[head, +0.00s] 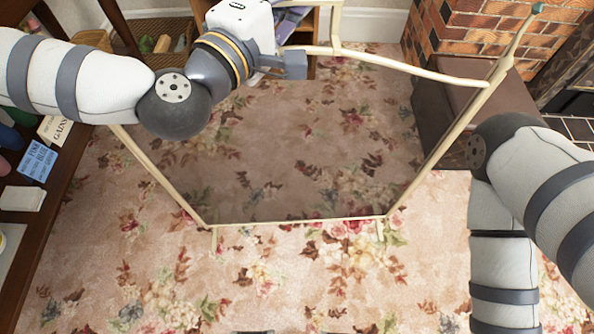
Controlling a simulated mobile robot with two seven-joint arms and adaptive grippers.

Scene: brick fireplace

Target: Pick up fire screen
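The fire screen (300,185) is a wide folding screen with a thin cream frame and dark see-through mesh. It stands on the floral carpet, with small feet showing along its lower front edge. Its curved top rail runs to the right, and its right post rises towards the brick hearth. My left arm reaches over the screen's upper left part.
A brick fireplace (465,33) with a dark ledge stands at the upper right, close to the screen's right side. A wooden shelf (50,205) with books lines the left. A wicker basket (160,36) is at the back left. The front carpet (250,290) is clear.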

